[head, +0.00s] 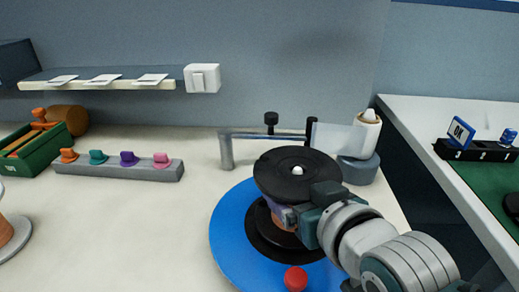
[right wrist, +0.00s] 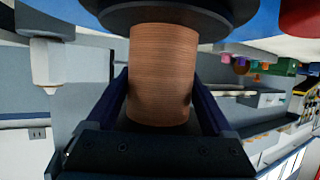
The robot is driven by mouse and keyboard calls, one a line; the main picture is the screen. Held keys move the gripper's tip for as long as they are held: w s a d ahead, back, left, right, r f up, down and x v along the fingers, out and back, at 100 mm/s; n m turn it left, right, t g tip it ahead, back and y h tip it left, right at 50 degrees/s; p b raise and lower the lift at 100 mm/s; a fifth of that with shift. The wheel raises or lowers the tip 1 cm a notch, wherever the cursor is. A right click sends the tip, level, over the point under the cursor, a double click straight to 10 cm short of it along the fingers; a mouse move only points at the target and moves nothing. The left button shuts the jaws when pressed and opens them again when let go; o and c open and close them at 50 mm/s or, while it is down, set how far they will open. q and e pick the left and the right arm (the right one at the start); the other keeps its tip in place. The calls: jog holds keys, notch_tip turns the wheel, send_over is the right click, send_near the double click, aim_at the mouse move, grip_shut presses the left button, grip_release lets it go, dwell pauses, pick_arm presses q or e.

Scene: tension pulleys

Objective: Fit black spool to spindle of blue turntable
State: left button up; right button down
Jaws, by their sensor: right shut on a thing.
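The black spool (head: 280,168) has a wide black flange on top and a copper-coloured winding (right wrist: 163,75) below it. My right gripper (head: 292,216) is shut on this winding from the right, with one finger on each side in the right wrist view (right wrist: 163,100). The spool stands over the middle of the blue turntable (head: 226,228), slightly tilted in the head view. A pale round tip (head: 297,170) shows at the centre of the upper flange and looks like the spindle's end. A black disc surrounds the base; I cannot tell whether the spool is fully seated. My left gripper is not in view.
A red knob (head: 296,278) is at the turntable's near edge. Behind it stand a metal post frame (head: 226,150) and a white roll (head: 367,130). A grey rack of coloured pegs (head: 118,168) and a green crate (head: 36,150) are at left. The table's middle left is clear.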

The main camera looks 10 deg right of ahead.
jog(key=shift+f, duration=0.1)
jog(key=shift+f, duration=0.1)
dwell(0.6)
jog(key=shift+c, duration=0.2)
grip_release()
jog(key=shift+o, duration=0.2)
jog(key=shift+f, duration=0.2)
jog(key=p+v, duration=0.2)
jog(key=v, duration=0.7)
jog(key=shift+r, duration=0.1)
jog(key=shift+s+r, duration=0.2)
jog(key=shift+s, duration=0.2)
